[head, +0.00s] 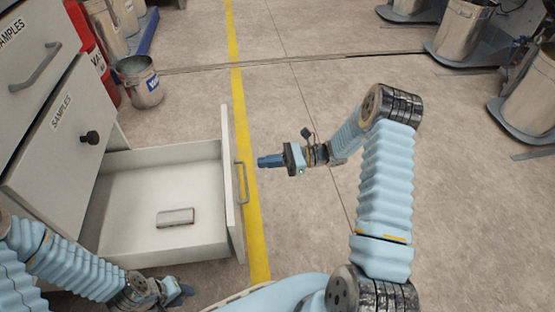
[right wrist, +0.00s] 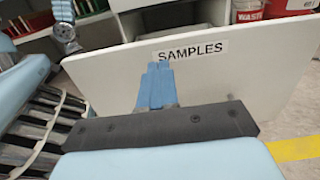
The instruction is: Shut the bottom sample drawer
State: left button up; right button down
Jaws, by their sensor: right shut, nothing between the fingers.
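The bottom sample drawer (head: 235,206) stands pulled far out of the cabinet, its front panel facing right in the head view. A grey bar handle (head: 242,184) is on that panel. My right gripper (head: 260,161) is shut and empty, pointing at the panel just right of the handle's far end; a small gap seems to remain.
A small grey block (head: 175,217) lies inside the drawer. The cabinet's upper drawers (head: 55,125) are at left, one with a black knob (head: 91,137). A metal bucket (head: 139,82) stands behind. The floor right of the drawer, past the yellow line (head: 240,90), is open.

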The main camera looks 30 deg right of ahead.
jog(key=x, duration=0.7)
jog(key=shift+a, duration=0.3)
pick_arm(q)
jog(key=shift+f, duration=0.1)
pick_arm(e)
jog(key=shift+w+a, duration=0.1)
